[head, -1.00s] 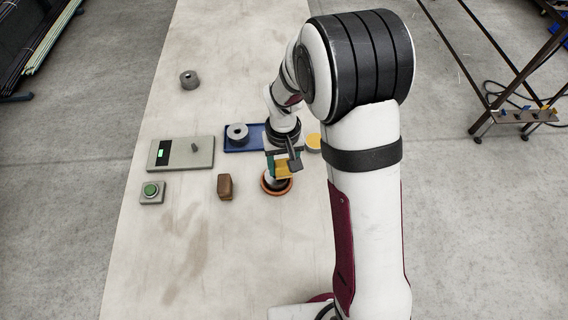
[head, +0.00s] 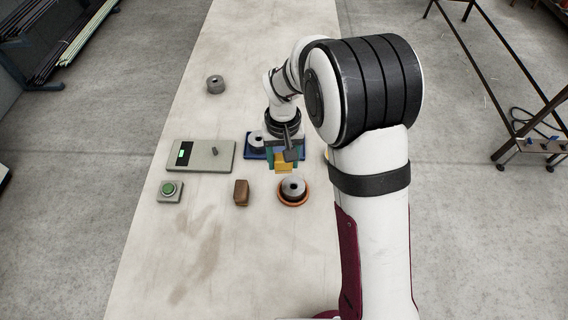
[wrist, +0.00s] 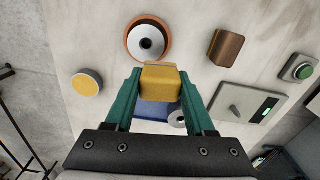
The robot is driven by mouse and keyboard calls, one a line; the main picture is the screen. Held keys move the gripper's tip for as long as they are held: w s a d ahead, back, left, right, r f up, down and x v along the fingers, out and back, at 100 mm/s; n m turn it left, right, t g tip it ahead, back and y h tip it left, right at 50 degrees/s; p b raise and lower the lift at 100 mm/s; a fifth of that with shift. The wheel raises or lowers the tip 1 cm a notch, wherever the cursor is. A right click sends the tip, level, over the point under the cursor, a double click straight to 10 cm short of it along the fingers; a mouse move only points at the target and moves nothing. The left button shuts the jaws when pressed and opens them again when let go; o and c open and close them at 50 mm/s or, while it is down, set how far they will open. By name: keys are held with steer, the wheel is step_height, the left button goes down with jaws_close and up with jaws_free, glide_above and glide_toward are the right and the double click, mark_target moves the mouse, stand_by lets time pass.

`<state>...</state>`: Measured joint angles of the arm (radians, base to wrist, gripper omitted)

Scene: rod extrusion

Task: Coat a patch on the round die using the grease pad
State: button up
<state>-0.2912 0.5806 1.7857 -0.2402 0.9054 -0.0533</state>
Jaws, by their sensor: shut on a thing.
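The round die (head: 293,186), a dark grey cylinder with a pale top and a central hole, sits in an orange ring-shaped holder (head: 293,203). It also shows in the wrist view (wrist: 150,38). My gripper (head: 284,160) has green fingers and is shut on an ochre-yellow block (wrist: 160,82), which looks like the grease pad. In the head view the pad is beyond the die, above the near part of the blue tray and apart from the die. The pad's underside is hidden, and I cannot make out any coat on the die.
A blue tray (wrist: 152,112) with a grey ring (head: 256,142) lies beyond the die. A yellow-topped round pot (wrist: 87,83) is beside it. A brown block (head: 241,192), green button box (head: 170,190) and grey panel (head: 212,156) stand left. Another grey ring (head: 215,84) stands far back.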

steer(key=shift+r, duration=1.75)
steer(key=shift+s, duration=0.1)
